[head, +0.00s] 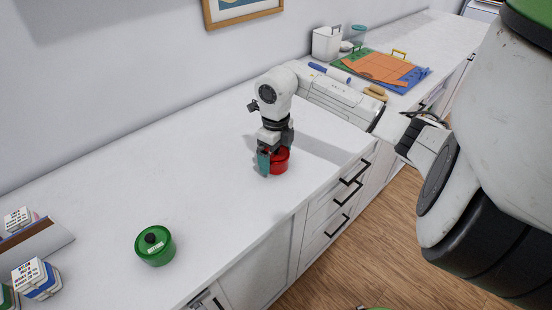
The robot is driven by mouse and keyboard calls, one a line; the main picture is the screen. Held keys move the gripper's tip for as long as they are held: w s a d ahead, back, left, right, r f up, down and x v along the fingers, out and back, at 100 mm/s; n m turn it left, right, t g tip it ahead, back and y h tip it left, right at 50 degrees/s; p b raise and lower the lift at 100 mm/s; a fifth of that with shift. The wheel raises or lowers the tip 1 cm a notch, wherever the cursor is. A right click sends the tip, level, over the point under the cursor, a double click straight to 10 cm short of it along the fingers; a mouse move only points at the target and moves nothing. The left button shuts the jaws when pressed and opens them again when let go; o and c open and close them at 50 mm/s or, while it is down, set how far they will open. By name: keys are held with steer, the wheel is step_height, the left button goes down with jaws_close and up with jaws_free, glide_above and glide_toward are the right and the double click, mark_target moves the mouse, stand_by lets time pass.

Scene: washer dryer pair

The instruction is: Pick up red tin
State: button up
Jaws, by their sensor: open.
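The red tin (280,165) stands on the white counter, near its front edge and above the drawers. My gripper (272,167) points down right at the tin. Its open teal finger overlaps the tin's left side in the head view. The arm hides the tin's top and part of its back. I cannot tell whether the fingers touch the tin.
A green tin (156,246) with a black knob stands on the counter at the lower left. Small boxes (35,277) lie at the far left. Cutting boards (380,69) and a white container (326,43) are at the back. The counter (190,165) left of my gripper is clear.

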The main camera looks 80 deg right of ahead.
steer(key=shift+f, duration=0.5)
steer(key=c, duration=0.9)
steer(key=shift+r, duration=0.2)
